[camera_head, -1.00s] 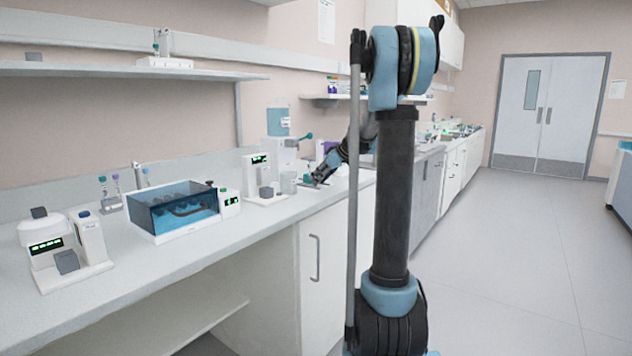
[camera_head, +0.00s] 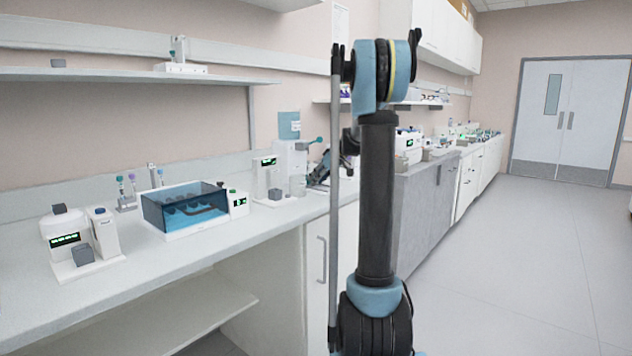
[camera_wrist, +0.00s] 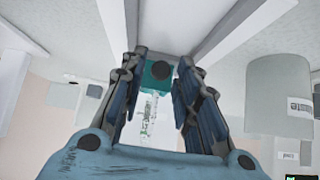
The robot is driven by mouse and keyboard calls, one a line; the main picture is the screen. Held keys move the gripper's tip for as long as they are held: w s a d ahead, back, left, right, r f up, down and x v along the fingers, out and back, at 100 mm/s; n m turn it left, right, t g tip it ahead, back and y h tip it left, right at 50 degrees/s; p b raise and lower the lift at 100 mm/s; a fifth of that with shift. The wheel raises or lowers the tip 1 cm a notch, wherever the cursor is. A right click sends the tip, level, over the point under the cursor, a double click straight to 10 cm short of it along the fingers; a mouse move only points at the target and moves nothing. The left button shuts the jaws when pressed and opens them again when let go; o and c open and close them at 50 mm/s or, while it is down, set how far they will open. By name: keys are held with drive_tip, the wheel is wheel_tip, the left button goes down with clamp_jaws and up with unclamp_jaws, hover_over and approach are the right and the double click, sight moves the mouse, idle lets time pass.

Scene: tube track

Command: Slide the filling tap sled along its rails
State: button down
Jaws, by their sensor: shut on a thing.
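In the wrist view, the two dark fingers of my gripper (camera_wrist: 161,62) are on either side of a teal block (camera_wrist: 154,83) with a dark round knob. The gripper is shut on this block. It looks like part of the filling tap sled, but the rails cannot be told clearly. In the head view, my gripper (camera_head: 315,183) is low over the bench, to the right of a white dispenser (camera_head: 291,160) with a blue tank (camera_head: 289,125) and a teal lever. My upright arm hides part of that area, and the fingertips are too small to make out.
The bench (camera_head: 215,252) carries a clear blue bath (camera_head: 186,210) and a white device with a display (camera_head: 66,240) on the left. A shelf (camera_head: 120,73) runs along the wall above. The floor (camera_head: 520,260) on the right is clear up to the double door (camera_head: 560,115).

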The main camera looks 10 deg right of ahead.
drive_tip(key=shift+w+r, duration=0.1)
drive_tip(key=shift+w, duration=0.05)
drive_tip(key=c, duration=1.5)
unclamp_jaws()
drive_tip(key=shift+s+d+r, duration=0.15)
drive_tip(key=shift+s, duration=0.05)
drive_tip(key=v, duration=1.1)
drive_tip(key=shift+r, duration=0.15)
drive_tip(key=shift+s, duration=0.1)
